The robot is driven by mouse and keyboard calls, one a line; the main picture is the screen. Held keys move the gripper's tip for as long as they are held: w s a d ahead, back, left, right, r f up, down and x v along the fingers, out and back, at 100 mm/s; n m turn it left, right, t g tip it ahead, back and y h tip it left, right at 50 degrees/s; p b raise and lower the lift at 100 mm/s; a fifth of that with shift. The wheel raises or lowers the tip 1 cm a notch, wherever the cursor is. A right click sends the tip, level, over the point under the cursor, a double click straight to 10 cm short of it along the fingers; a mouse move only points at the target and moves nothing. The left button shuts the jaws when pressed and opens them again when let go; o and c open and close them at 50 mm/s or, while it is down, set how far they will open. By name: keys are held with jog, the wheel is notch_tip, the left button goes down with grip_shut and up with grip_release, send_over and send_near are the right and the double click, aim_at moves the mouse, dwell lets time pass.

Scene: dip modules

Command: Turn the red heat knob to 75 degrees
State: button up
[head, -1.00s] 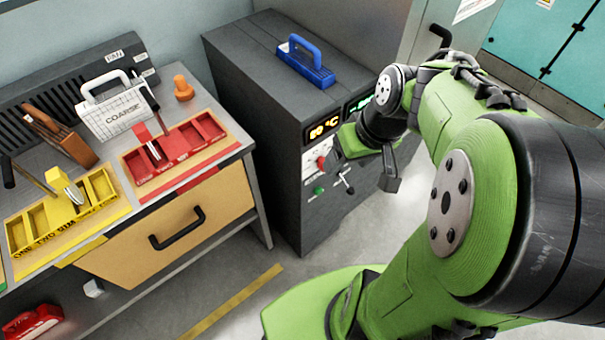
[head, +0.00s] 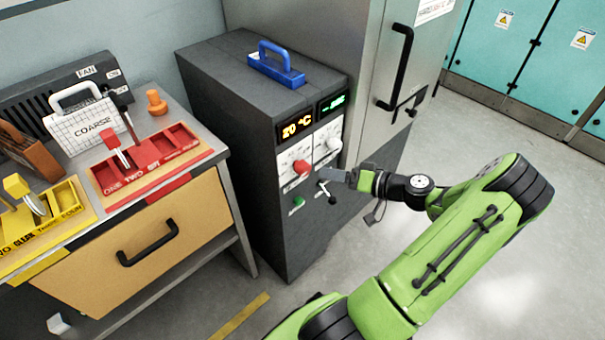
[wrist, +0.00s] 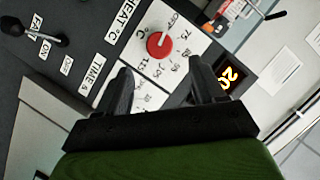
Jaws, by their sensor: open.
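The red heat knob (head: 301,167) sits on a white dial plate on the front of the dark grey cabinet (head: 252,150). The amber display (head: 296,127) above it appears to read 20 °C. In the wrist view the round red knob (wrist: 160,45) has a pale mark near its upper edge, on the side of the OFF label; 75 is printed to its right. My gripper (wrist: 160,65) is open and empty, its two fingers spread below the knob in that view and apart from it. In the head view my gripper (head: 338,175) is right of the knob, its fingers hard to separate.
A second, white knob (head: 333,143) is beside the red one under a green display (head: 332,102). A green button (head: 298,202) and a black lever (head: 327,190) are below. The workbench with red tray (head: 150,172) stands left.

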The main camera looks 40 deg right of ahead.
aim_at(308, 170)
jog(key=b+x, duration=0.2)
jog(key=x, duration=0.7)
jog(key=shift+w+f, duration=0.1)
jog(key=shift+w, duration=0.15)
jog(key=shift+c, duration=0.3)
jog(key=c, duration=1)
